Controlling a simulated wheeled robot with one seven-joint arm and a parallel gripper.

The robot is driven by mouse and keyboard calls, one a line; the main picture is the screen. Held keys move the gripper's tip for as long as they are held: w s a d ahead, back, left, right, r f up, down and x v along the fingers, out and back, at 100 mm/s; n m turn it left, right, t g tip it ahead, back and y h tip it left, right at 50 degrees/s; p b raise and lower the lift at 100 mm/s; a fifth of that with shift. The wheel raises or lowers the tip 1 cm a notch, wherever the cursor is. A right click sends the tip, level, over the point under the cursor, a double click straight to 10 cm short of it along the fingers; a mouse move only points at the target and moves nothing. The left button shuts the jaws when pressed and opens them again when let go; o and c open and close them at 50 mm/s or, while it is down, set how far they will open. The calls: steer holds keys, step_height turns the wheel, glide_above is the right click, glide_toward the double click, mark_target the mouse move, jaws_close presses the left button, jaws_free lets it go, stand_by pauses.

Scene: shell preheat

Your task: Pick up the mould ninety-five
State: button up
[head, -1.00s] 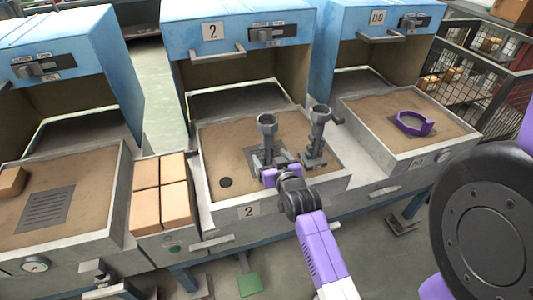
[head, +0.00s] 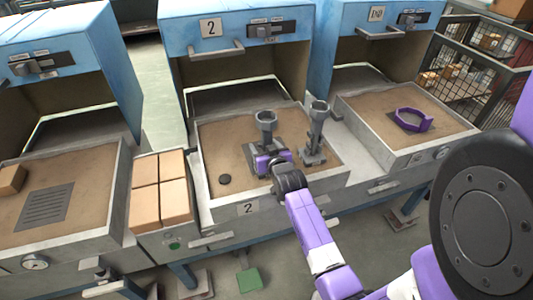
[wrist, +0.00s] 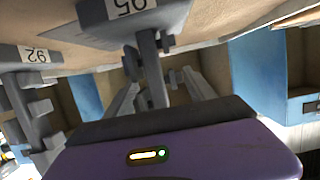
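Two grey moulds with cup-shaped tops stand upright in the sand of the middle furnace tray (head: 225,150). The wrist view is upside down and shows a 95 label on the nearer mould, mould ninety-five (wrist: 165,18), and a 92 label on the other mould (wrist: 28,60). In the head view mould ninety-five (head: 266,121) is the left one and the 92 mould (head: 318,120) the right one. My gripper (head: 268,160) is low, at the near side of mould ninety-five. Its fingers (wrist: 160,90) are apart, with the stem showing between them; contact cannot be told.
A small dark disc (head: 224,179) lies on the sand to the left. Tan bricks (head: 160,190) fill a box left of the tray. A purple ring (head: 411,119) sits in the right tray (head: 385,155). Blue furnace hoods (head: 235,25) stand behind the trays.

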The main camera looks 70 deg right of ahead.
jaws_close()
steer(key=shift+r, duration=0.1)
steer(key=shift+r, duration=0.1)
